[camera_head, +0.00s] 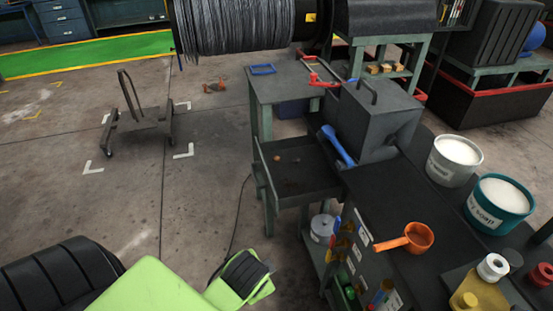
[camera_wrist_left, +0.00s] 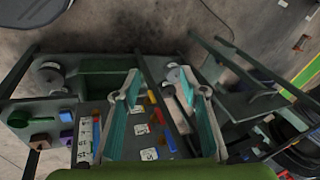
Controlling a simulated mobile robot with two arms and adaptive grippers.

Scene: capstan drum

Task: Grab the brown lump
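A small brown lump (camera_head: 278,158) lies in the dark open tray (camera_head: 312,192) at the front of a green-grey bench in the head view. A second small dark spot beside it is too small to make out. My left gripper (camera_wrist_left: 158,76) shows in the left wrist view, with its two teal-padded fingers wide apart and nothing between them. It points down over a shelf with coloured items and labels, left of a dark tray-like surface. I cannot make out the lump clearly in that view. My right gripper is in neither view.
An orange scoop (camera_head: 410,238), a white bucket (camera_head: 454,160) and a teal bucket (camera_head: 498,202) are to the right.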

